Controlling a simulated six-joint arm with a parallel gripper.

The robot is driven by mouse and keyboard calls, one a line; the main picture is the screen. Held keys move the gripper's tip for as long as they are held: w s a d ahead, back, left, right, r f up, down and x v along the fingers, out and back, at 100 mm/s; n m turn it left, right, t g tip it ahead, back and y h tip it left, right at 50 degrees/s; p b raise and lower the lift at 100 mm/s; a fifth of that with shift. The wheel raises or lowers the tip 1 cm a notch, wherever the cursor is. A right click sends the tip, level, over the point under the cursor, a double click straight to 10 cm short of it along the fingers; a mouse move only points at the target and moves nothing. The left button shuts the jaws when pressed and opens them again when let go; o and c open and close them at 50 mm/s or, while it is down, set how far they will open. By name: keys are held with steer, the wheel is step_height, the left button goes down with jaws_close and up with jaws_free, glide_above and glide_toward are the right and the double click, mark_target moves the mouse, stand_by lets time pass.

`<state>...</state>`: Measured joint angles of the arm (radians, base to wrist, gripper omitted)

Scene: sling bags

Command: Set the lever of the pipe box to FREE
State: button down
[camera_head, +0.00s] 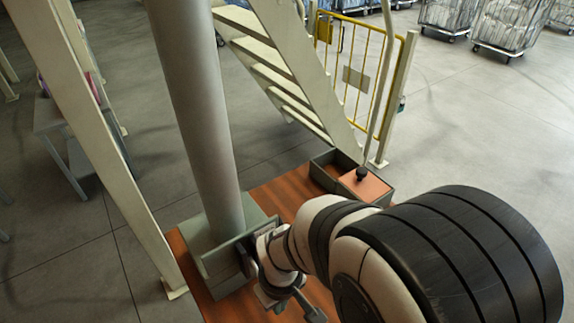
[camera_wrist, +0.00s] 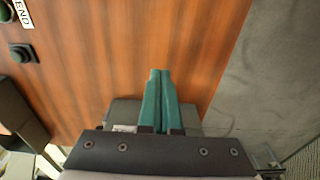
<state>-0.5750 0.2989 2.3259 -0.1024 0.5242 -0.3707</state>
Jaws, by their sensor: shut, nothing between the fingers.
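A grey-green box (camera_head: 236,228) stands on the wooden surface around the foot of a thick grey pipe (camera_head: 190,110) in the head view; I take it to be the pipe box. I cannot make out its lever or a FREE mark in either view. My arm reaches down beside the right side of this box and covers part of it. In the wrist view my gripper (camera_wrist: 160,72) has its two teal fingers together, with nothing between them, over the wooden surface. The head view does not show the fingertips clearly.
A low open box (camera_head: 322,172) with an orange panel and dark knob (camera_head: 361,174) stands at the back of the wooden surface (camera_head: 285,193). A label ending in "END" (camera_wrist: 22,13) and a dark fitting (camera_wrist: 22,53) lie left in the wrist view. Stairs (camera_head: 275,70) rise behind.

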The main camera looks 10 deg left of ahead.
steer(key=shift+f, duration=0.25)
stand_by(0.3)
step_height(320, 180, up, 16)
steer(key=shift+s+d, duration=0.35)
steer(key=shift+s, duration=0.05)
steer(key=s+d+f+m+y, duration=0.1)
steer(key=s+d+f+m, duration=0.1)
steer(key=s+d+m, duration=0.9)
steer(key=d+m, duration=0.1)
steer(key=m, duration=0.2)
steer(key=shift+m+g, duration=0.3)
steer(key=shift+g, duration=0.1)
steer(key=c, duration=1.5)
jaws_free()
steer(key=shift+d+f, duration=0.1)
steer(key=shift+c, duration=0.2)
